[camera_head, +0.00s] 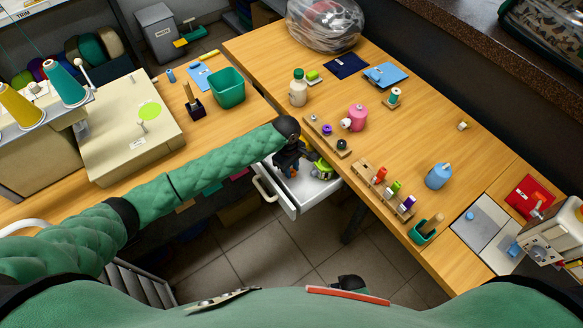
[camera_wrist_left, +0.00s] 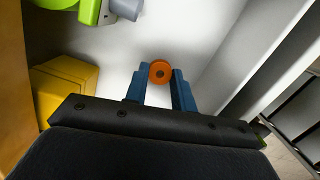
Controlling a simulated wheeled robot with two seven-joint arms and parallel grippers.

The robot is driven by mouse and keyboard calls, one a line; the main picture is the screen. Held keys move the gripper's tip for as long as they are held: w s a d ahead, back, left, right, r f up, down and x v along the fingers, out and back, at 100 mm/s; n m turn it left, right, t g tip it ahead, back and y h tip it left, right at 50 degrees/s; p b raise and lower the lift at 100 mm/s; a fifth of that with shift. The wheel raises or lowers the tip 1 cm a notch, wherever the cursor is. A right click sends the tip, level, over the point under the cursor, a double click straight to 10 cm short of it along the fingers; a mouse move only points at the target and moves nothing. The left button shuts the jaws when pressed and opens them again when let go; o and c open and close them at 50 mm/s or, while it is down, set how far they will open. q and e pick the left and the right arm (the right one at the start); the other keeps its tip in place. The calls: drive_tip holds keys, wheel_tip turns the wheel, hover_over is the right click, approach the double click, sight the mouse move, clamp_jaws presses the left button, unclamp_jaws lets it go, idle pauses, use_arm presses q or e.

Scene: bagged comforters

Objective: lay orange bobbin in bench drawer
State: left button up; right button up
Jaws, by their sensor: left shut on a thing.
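The white bench drawer (camera_head: 295,207) is pulled out from under the wooden bench in the head view. In the left wrist view, the drawer's pale floor (camera_wrist_left: 195,30) fills the background. My left gripper (camera_head: 293,173) reaches down into the drawer. Its blue fingers are shut on the orange bobbin (camera_wrist_left: 160,72), which shows end-on between the fingertips. In the head view only a small orange spot of the bobbin (camera_head: 294,171) shows under the dark gripper. I cannot tell whether the bobbin touches the drawer floor. My right gripper does not show clearly.
A lime-green item (camera_head: 321,170) lies in the drawer beside the gripper. A yellow block (camera_wrist_left: 65,88) is at the left in the wrist view. A wooden rack (camera_head: 384,186) with several coloured spools stands on the bench near the drawer. A green bin (camera_head: 228,90) stands further left.

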use_arm(q)
drive_tip(key=shift+f, duration=0.5)
drive_tip(key=o, duration=1.7)
